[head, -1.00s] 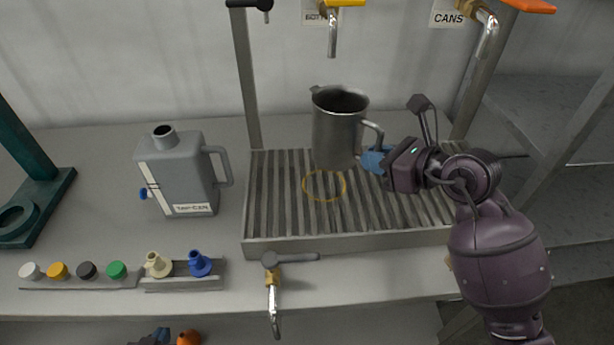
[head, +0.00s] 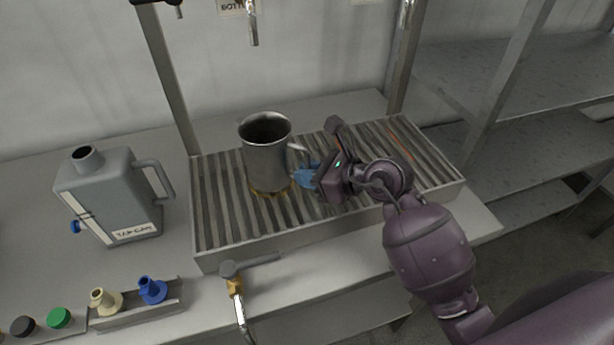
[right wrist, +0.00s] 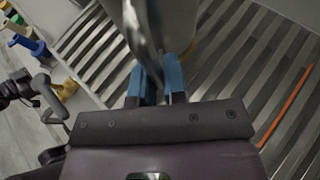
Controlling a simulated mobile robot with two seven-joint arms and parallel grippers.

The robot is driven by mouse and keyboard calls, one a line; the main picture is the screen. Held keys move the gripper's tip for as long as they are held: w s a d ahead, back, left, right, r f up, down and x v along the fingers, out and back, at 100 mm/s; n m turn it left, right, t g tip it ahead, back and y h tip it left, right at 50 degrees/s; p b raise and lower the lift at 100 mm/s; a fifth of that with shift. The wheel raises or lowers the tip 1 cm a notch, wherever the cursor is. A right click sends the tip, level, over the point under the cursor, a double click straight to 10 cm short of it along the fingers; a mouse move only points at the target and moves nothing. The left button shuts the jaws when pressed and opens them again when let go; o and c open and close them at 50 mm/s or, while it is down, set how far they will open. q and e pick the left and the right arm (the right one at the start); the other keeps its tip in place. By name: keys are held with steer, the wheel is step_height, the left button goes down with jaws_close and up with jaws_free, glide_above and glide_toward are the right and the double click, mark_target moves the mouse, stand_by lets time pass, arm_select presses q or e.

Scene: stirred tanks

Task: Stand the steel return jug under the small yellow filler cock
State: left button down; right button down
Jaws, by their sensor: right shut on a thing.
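The steel jug (head: 266,158) is upright over the yellow ring on the slatted drip tray (head: 215,215). Its base covers most of the ring; whether it touches the slats or hovers just above is hard to tell. My right gripper (head: 306,175) is shut on the jug's handle from the right. In the right wrist view the blue fingers (right wrist: 157,82) close around the handle, with the jug's wall (right wrist: 178,22) beyond. The spout of the filler cock (head: 252,30) hangs above and behind the jug; its yellow lever is out of frame. My left gripper is not in view.
A grey can (head: 110,195) stands on the bench left of the tray. A cream funnel (head: 105,302) and a blue funnel (head: 151,290) sit in a front holder. A brass-and-steel tap (head: 236,285) is at the tray's front edge. The tray's right part, with an orange mark (head: 400,145), is clear.

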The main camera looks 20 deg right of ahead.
steer(key=shift+f, duration=0.35)
steer(key=shift+f, duration=0.15)
steer(key=c, duration=1.2)
jaws_free()
steer(key=shift+o, duration=0.2)
steer(key=shift+s+d+r, duration=0.15)
steer(key=shift+r, duration=0.1)
steer(key=v, duration=1.1)
steer(key=shift+s, duration=0.2)
